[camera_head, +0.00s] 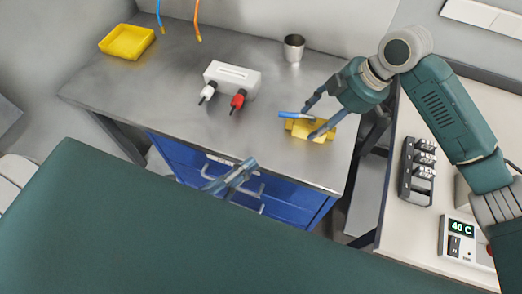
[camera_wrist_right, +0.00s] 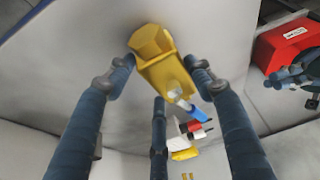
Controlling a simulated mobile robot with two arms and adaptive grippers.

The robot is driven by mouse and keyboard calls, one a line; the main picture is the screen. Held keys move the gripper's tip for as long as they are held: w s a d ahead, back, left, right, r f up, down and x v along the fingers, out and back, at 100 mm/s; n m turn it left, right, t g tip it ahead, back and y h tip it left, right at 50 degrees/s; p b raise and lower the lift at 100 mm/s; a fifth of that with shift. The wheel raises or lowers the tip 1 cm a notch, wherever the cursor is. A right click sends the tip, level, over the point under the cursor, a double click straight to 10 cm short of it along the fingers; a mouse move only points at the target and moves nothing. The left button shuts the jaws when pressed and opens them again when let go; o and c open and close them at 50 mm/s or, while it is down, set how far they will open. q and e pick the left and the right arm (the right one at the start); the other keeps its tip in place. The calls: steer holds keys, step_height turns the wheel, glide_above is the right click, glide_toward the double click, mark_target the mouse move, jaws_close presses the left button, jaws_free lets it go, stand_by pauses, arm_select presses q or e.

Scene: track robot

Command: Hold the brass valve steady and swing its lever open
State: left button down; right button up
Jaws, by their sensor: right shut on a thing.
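The brass valve (camera_head: 299,130) is a yellow, blocky piece on the right part of the steel bench. Its lever (camera_head: 290,114) has a blue grip and points left in the head view. My right gripper (camera_head: 313,117) reaches down from the right, its fingers shut on the valve body. In the right wrist view the valve (camera_wrist_right: 165,75) sits between the fingers, with the blue lever end (camera_wrist_right: 199,113) beyond the body. My left gripper (camera_head: 232,177) is empty near the bench's front edge, left of the valve and apart from it; its finger opening is unclear.
A metal cup (camera_head: 294,48) is behind the valve, a yellow tray (camera_head: 127,42) far left. Blue drawers (camera_head: 183,160) sit below.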

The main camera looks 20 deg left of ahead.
steer(key=shift+s+f, duration=0.1)
steer(key=shift+f, duration=0.1)
arm_select(q)
steer(key=shift+s+a, duration=0.15)
steer(key=shift+s, duration=0.1)
arm_select(e)
steer(key=o, duration=1.6)
steer(key=shift+o, duration=0.2)
steer(key=shift+r, duration=0.15)
